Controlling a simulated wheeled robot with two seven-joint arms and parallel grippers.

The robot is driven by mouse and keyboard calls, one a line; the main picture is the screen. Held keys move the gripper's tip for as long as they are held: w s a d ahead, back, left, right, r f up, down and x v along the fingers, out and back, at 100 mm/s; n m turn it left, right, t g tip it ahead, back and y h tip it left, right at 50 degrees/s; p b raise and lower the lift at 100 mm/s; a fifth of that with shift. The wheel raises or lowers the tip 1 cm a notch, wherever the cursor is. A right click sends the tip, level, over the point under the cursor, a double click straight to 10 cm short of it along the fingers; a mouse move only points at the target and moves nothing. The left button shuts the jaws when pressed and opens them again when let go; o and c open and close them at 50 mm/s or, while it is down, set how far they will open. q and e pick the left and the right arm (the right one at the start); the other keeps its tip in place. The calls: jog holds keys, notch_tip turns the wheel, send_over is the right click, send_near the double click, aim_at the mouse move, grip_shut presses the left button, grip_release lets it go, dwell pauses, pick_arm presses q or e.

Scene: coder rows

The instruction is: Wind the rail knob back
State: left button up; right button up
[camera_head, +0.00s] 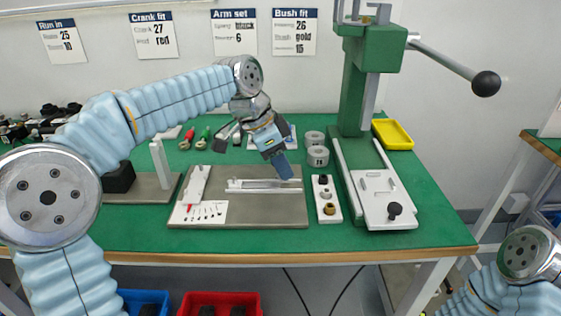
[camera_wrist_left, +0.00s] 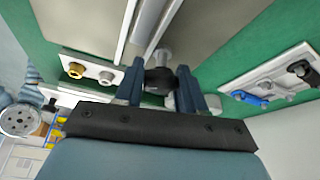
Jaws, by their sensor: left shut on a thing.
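The silver rail (camera_head: 255,184) lies on a grey plate (camera_head: 285,212) on the green bench, and shows in the left wrist view (camera_wrist_left: 148,25). The dark rail knob (camera_wrist_left: 160,80) sits at the near end of the rail in that view, on a short metal shaft. My left gripper (camera_head: 285,176) reaches down at the rail's right end, its blue fingers on both sides of the knob, shut on it. In the head view the fingers hide the knob. My right arm (camera_head: 520,265) is at the lower right; its gripper is out of view.
Right of the plate is a white block with knobs (camera_head: 326,198), then a green press (camera_head: 375,110) with a long lever. Grey cylinders (camera_head: 317,156) stand behind. A white card with small parts (camera_head: 199,212) lies on the plate's left. The bench's front strip is clear.

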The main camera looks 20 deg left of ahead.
pick_arm(q)
jog(key=shift+m, duration=0.4)
dwell(0.7)
dwell(0.6)
jog(key=o, duration=1.1)
jog(key=shift+c, duration=0.2)
jog(key=shift+r, duration=0.1)
jog(key=v, duration=1.3)
jog(key=shift+r, duration=0.3)
jog(key=shift+w+a, duration=0.1)
jog(key=shift+a, duration=0.05)
